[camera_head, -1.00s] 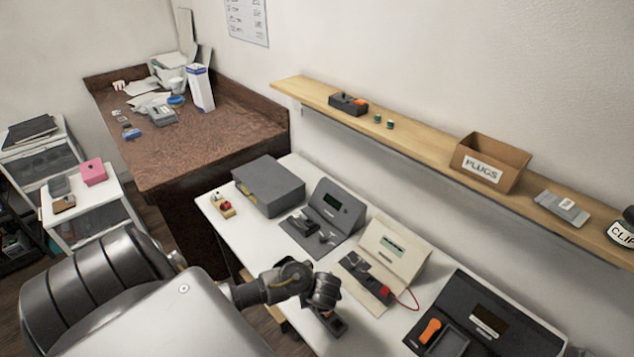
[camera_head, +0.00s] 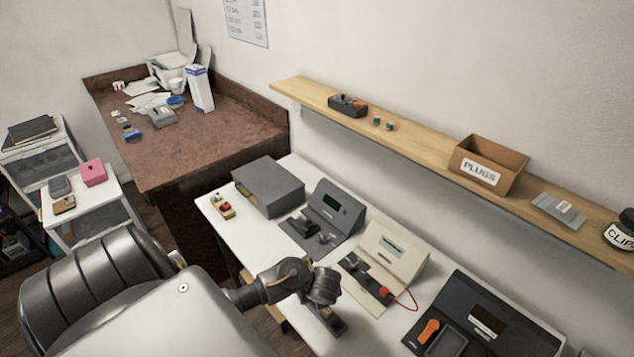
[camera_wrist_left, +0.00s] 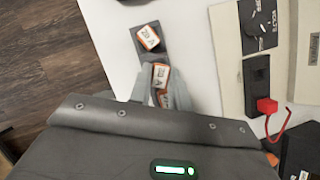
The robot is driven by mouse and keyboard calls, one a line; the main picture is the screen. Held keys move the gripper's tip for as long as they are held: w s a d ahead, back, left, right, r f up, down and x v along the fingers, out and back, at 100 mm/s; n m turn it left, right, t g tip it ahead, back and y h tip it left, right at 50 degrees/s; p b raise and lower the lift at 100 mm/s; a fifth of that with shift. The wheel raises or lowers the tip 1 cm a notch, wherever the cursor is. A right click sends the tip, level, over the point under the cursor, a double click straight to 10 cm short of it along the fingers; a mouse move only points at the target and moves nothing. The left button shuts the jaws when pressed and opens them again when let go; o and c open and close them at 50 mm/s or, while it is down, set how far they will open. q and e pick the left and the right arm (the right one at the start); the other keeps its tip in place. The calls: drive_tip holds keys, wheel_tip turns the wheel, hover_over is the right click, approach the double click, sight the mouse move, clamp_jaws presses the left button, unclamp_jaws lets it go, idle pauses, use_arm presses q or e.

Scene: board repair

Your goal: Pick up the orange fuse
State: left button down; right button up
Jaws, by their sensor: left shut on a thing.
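My left gripper (camera_wrist_left: 160,92) is shut on an orange fuse (camera_wrist_left: 161,74), a small block with a white, black-lettered face. It is over a dark narrow holder (camera_wrist_left: 152,56) on the white bench; I cannot tell whether the fuse still touches it. A second orange-edged fuse (camera_wrist_left: 148,37) sits at the far end of the holder. In the head view my left gripper (camera_head: 327,318) points down at the bench's front edge, and my wrist hides most of the fuse and holder. My right gripper is not in view.
A cream tester (camera_head: 392,252) with a red plug (camera_head: 384,292) and cable stands just behind the gripper. Dark testers (camera_head: 330,205) (camera_head: 490,322) flank it. A grey case (camera_head: 268,187) is at the bench's left. A wooden shelf (camera_head: 425,148) runs above.

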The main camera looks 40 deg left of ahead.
use_arm(q)
drive_tip(key=s+d+r+p, duration=0.1)
drive_tip(key=s+d+r, duration=0.1)
drive_tip(key=s+r, duration=0.3)
drive_tip(key=s+d+r, duration=0.3)
drive_tip(key=s+r, duration=0.2)
drive_tip(key=s, duration=0.3)
drive_tip(key=shift+d+p, duration=0.3)
drive_tip(key=shift+p, duration=0.1)
drive_tip(key=shift+r, duration=0.1)
drive_tip(key=shift+w, duration=0.1)
